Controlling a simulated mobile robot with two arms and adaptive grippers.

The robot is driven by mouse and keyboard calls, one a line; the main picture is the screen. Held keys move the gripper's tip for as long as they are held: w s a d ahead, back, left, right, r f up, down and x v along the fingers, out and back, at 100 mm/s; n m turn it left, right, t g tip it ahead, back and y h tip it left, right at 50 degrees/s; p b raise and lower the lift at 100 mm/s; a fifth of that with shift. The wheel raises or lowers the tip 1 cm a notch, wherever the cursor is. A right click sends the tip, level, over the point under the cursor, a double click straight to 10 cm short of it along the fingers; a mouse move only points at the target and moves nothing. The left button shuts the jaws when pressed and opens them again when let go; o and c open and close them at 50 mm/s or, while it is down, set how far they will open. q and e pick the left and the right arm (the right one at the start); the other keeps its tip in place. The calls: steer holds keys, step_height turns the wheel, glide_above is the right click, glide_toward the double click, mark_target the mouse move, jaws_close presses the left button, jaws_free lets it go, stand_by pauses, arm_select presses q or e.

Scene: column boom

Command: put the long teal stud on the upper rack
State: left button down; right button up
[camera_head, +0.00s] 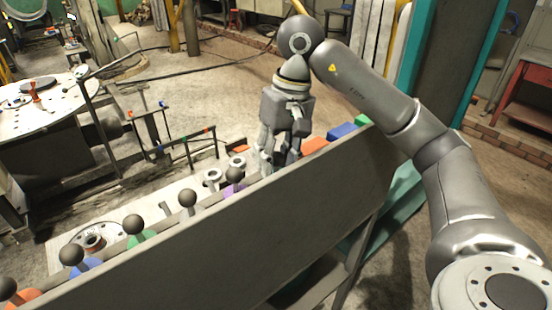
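My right gripper (279,158) points down behind the top edge of a large dark grey panel. Its fingertips are partly hidden by that edge, so I cannot tell whether it is open or shut, or whether anything is between the fingers. I cannot make out the long teal stud. A dark metal stand (188,142) with thin rails and small coloured ends stands left of the gripper. It may be the rack, but I cannot tell. My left gripper is not in view.
The dark grey panel (225,238) crosses the foreground. Along its far side stand several ball-topped knobs, including a purple one (234,178) and a green one (135,228). Orange (314,146) and blue (342,130) blocks sit right of the gripper. A round table (50,98) stands at left.

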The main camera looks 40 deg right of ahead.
steer(key=shift+r+p, duration=3.15)
steer(key=shift+r, duration=0.6)
steer(key=o, duration=0.6)
steer(key=shift+c, duration=0.2)
step_height(320, 180, up, 12)
steer(key=d, duration=0.2)
steer(key=shift+s+d+f, duration=0.15)
